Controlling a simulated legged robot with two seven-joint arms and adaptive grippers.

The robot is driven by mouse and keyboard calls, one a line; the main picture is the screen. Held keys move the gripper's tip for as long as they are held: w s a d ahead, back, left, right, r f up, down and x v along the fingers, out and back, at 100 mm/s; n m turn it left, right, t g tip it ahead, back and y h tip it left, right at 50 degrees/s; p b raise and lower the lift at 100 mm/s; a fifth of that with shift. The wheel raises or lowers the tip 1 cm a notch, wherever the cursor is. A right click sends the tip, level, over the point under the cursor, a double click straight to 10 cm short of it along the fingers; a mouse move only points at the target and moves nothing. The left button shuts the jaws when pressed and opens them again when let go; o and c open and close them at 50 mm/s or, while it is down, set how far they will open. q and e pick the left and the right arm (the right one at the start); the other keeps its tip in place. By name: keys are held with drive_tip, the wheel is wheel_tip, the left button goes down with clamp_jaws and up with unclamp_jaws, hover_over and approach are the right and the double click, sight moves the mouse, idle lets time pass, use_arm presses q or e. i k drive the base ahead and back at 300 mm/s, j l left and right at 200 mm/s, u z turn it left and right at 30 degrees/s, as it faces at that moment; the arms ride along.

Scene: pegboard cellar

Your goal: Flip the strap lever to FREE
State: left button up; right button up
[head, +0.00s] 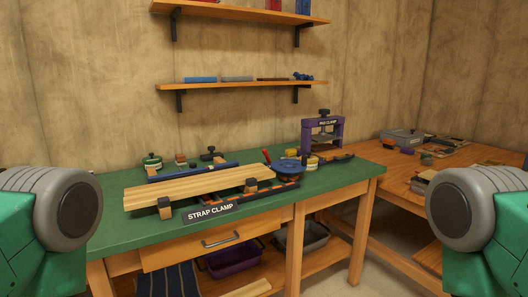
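The strap clamp, marked by a black STRAP CLAMP sign (210,212), sits on the green bench top. A light wooden board (195,187) lies across it, with wood blocks at its edge. At its right end is a round blue part (288,169). A small red lever-like handle (267,158) sticks up beside the blue part and leans to the left. I cannot read any FREE mark on it. Only green and grey parts of my arms show at the left and right edges. Neither gripper is in view, and nothing of mine touches the clamp.
A wooden table (395,173) with a grey box (402,137) joins at the right. Shelves (235,85) hang on the wall above.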

sight(265, 151)
drive_tip(key=i+l+u, duration=0.15)
drive_tip(key=u, duration=0.75)
drive_tip(key=i+l+u, duration=0.15)
drive_tip(key=l, duration=0.25)
drive_tip(key=i+l+u, duration=0.15)
drive_tip(key=l, duration=0.25)
drive_tip(key=i+l+u, duration=0.1)
drive_tip(key=l, duration=0.35)
drive_tip(key=i+l+u, duration=0.15)
drive_tip(key=l, duration=0.25)
drive_tip(key=l+u, duration=0.15)
drive_tip(key=l, duration=0.3)
drive_tip(key=i, duration=0.05)
